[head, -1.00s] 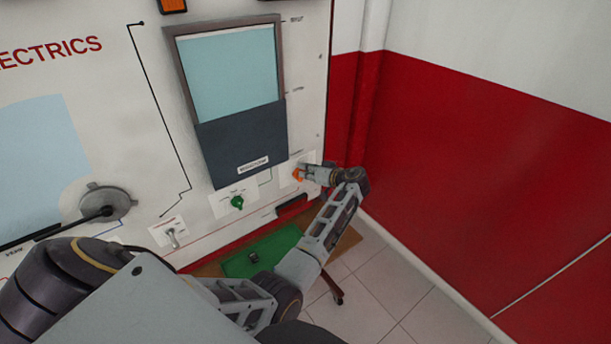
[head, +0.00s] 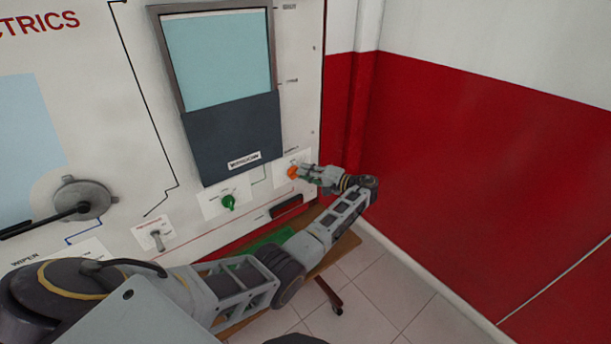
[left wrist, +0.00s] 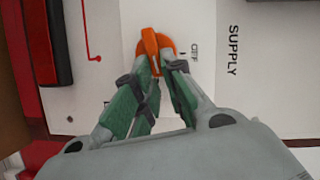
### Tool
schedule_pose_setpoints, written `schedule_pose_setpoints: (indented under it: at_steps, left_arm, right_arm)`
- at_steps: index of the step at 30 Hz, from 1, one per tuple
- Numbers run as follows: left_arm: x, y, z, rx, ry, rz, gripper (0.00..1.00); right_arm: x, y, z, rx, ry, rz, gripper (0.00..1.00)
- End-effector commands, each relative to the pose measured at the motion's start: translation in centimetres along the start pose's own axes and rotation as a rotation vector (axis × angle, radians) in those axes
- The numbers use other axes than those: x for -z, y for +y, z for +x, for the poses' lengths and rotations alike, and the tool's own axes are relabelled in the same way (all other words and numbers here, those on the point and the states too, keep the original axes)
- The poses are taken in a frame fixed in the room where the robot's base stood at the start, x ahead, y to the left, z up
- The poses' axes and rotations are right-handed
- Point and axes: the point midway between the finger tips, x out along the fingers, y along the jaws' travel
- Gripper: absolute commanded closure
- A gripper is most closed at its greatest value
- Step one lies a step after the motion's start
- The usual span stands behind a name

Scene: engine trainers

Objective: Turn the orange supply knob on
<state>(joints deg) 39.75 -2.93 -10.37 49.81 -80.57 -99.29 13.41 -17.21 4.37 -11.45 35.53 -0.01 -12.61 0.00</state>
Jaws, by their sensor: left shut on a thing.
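The orange supply knob (head: 292,172) is on the white panel, low and near its right edge. In the left wrist view the orange knob (left wrist: 151,42) sits beside the words OFF and SUPPLY (left wrist: 233,50). My left gripper (head: 302,172) reaches it from the right. In the left wrist view the left gripper's green-padded fingers (left wrist: 157,68) are shut on the knob's protruding grip, which hides part of it. Which mark the knob points to is hard to tell. My right gripper is not in view.
A green knob (head: 229,203) and a metal toggle switch (head: 157,240) are to the left on the same panel. A dark-framed screen (head: 218,60) is above. A red wall (head: 480,170) stands at the right, with open tiled floor (head: 385,285) below it.

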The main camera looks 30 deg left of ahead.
Motion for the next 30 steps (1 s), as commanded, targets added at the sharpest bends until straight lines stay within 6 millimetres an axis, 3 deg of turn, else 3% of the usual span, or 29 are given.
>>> schedule_pose_setpoints:
  at_steps: [5, 16, 27, 28, 30]
  left_arm:
    - [0.1, 0.5, 0.0, 0.049, 0.004, 0.114, 1.00]
    - [0.0, 0.8, 0.0, 0.091, 0.004, 0.221, 1.00]
    - [0.0, 0.8, -0.1, 0.092, 0.005, 0.225, 1.00]
    - [0.0, 0.7, -0.1, 0.092, 0.005, 0.225, 0.86]
    - [0.0, 0.8, -0.1, 0.092, 0.004, 0.224, 0.77]
  right_arm:
    - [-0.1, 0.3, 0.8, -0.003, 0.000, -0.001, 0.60]
    - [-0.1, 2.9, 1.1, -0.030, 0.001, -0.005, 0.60]
    - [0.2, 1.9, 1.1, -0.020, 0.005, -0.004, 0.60]
    - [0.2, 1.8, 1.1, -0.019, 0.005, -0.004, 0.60]
    - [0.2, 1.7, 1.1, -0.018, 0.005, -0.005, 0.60]
